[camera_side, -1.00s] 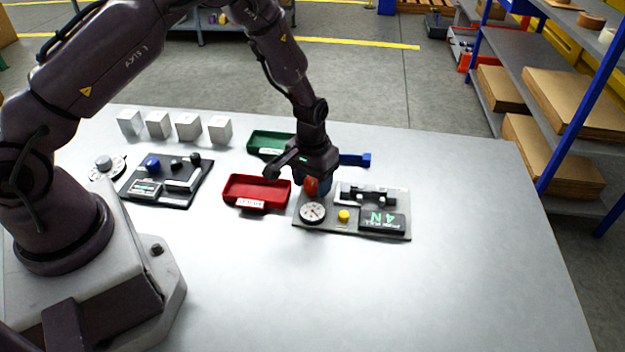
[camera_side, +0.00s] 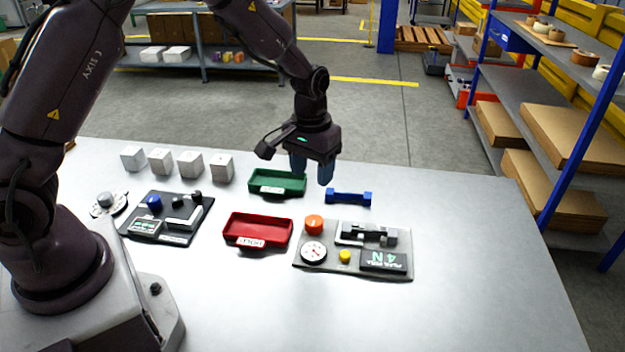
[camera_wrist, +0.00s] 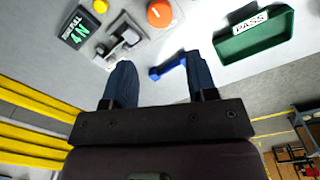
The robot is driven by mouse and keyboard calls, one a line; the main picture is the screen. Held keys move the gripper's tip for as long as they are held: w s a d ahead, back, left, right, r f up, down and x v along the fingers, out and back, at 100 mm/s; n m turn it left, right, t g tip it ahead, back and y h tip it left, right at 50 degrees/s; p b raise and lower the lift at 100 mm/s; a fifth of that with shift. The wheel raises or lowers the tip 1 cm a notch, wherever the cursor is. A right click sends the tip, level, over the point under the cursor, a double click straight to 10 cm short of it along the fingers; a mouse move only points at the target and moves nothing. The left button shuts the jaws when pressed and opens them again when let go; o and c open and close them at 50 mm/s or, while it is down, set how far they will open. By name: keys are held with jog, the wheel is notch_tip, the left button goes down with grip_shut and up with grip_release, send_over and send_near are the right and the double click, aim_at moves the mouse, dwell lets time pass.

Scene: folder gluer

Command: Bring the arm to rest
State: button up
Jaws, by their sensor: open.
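My gripper (camera_side: 311,172) hangs fingers-down above the far middle of the table, between the green tray (camera_side: 277,182) and a blue bar-shaped piece (camera_side: 348,197). Its two blue fingers are apart with nothing held between them. In the wrist view the gripper (camera_wrist: 157,78) shows its fingers spread, with the blue piece (camera_wrist: 168,68) seen between them, lying on the table below. The arm is raised and bent, with the fingers clear of the table.
A grey test panel (camera_side: 322,269) with an orange knob (camera_side: 314,224), gauge and "4N" display lies nearer. A red tray (camera_side: 258,231), a dark panel (camera_side: 189,228), a round dial (camera_side: 106,203) and several white cubes (camera_side: 190,164) are left. The front and right of the table are clear.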

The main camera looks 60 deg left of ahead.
jog(key=s+d+r+m+t, duration=0.2)
jog(key=s+r+t, duration=0.3)
jog(key=s+r, duration=1.5)
jog(key=shift+s+r+m+t, duration=0.3)
jog(key=shift+s+m, duration=0.6)
jog(key=shift+s, duration=0.3)
